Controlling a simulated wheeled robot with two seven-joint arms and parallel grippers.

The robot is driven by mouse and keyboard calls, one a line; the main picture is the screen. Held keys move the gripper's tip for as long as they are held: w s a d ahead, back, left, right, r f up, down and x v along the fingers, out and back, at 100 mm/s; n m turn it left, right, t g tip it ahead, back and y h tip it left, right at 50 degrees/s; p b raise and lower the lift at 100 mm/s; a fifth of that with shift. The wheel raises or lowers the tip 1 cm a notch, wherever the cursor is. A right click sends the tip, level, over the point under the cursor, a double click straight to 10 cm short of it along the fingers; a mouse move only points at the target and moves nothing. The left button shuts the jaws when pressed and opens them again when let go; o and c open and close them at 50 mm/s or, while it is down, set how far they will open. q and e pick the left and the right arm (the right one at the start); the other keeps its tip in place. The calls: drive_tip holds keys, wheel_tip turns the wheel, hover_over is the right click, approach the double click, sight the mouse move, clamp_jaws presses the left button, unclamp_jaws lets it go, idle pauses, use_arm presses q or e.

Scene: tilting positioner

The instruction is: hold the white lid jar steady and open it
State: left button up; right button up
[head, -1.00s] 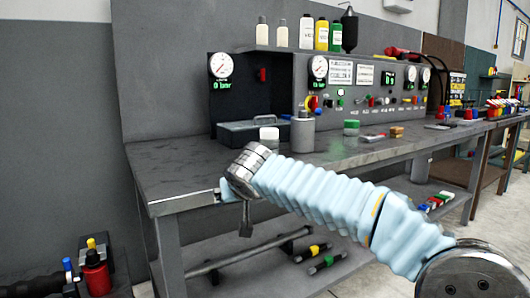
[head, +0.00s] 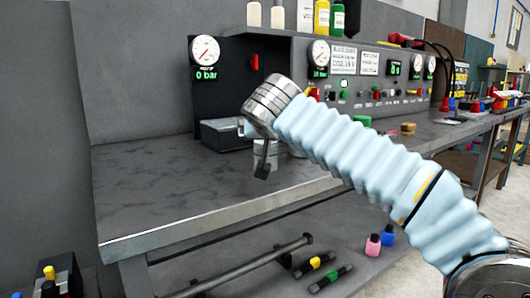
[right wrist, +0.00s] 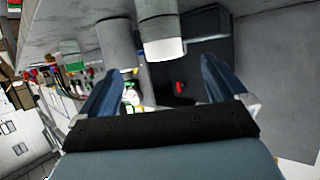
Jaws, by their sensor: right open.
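The white lid jar shows upside down in the right wrist view, a grey cylinder with a white lid (right wrist: 166,50). It is between the lines of my right gripper's two fingers (right wrist: 160,78), a little beyond the tips and apart from both. The right gripper is open and empty. In the head view the right gripper (head: 257,152) is over the front part of the bench and hides most of the jar. A grey rounded form behind the gripper may be the jar's body. My left gripper is not in view.
The grey bench (head: 165,190) is clear at left. A grey tray box (head: 222,133) stands behind the gripper. A green lid jar (head: 362,121) and an amber lid jar (head: 408,128) stand to the right. A grey canister (right wrist: 118,40) stands beside the white lid jar in the wrist view.

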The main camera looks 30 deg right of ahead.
drive_tip(key=p+x, duration=0.1)
drive_tip(key=x, duration=1)
drive_tip(key=shift+w+a+p, duration=0.1)
drive_tip(key=shift+a+p, duration=0.1)
drive_tip(key=shift+p, duration=0.1)
drive_tip(key=shift+c, duration=0.3)
drive_tip(key=c, duration=1)
drive_tip(key=shift+c, duration=0.2)
